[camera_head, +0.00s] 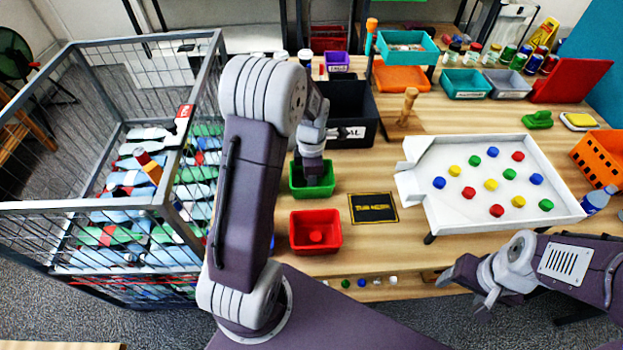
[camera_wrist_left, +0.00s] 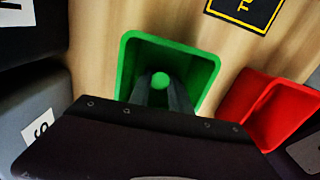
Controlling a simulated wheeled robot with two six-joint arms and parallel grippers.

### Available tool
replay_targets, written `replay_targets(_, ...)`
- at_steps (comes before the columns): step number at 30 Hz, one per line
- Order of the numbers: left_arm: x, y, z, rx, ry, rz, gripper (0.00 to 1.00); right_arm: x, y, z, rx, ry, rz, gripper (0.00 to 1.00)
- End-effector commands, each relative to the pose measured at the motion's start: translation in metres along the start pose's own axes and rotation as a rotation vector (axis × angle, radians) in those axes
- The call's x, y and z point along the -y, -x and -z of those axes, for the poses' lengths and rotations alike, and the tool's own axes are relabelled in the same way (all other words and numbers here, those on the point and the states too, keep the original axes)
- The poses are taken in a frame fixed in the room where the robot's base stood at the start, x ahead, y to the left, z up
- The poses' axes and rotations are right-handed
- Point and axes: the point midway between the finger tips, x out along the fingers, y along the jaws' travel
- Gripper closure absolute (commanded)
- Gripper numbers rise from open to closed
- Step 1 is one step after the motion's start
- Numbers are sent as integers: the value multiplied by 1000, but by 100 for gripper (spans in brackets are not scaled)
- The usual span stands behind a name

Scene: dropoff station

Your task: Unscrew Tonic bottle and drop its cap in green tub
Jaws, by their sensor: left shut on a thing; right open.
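The green tub (camera_head: 297,191) sits on the wooden table, left of the black and yellow mat. It also shows in the left wrist view (camera_wrist_left: 207,68). My left gripper (camera_head: 314,180) points down into the tub. In the left wrist view its fingers are shut on a small round green cap (camera_wrist_left: 160,80), held over the tub's inside. The cap is hidden in the head view. My right gripper (camera_head: 466,289) is open and empty at the table's front edge, lower right. I cannot tell which bottle is the Tonic bottle.
A red tub (camera_head: 329,244) stands in front of the green tub, with a red piece in it. A black bin (camera_head: 352,97) stands behind. A white tray (camera_head: 455,218) with coloured dots lies right of the mat (camera_head: 374,208). A blue bottle (camera_head: 597,199) is at far right. A wire cage (camera_head: 106,204) of bottles stands left.

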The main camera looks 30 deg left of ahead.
Motion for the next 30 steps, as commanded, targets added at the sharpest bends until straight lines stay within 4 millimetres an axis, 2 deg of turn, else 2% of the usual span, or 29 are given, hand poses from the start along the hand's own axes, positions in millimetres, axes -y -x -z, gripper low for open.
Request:
replay_targets(2, 0, -4, 0, 0, 0, 1, 100, 0, -2, 0, 0, 0, 0, 32)
replay_targets(3, 0, -3, 0, 0, 0, 0, 71, 0, -2, 0, 0, 0, 0, 32)
replay_targets(5, 0, -3, 0, 0, 0, 0, 54, 0, -1, 0, 0, 0, 0, 32)
replay_targets(16, 0, -2, 0, 0, 0, 0, 54, 0, -1, 0, 0, 0, 0, 32)
replay_targets(19, 0, 5, 0, 1, 0, -1, 54, 0, 2, 0, 0, 0, 0, 32)
replay_targets(30, -1, 95, 0, 2, 0, -4, 54, 0, 13, 1, 0, 0, 0, 32)
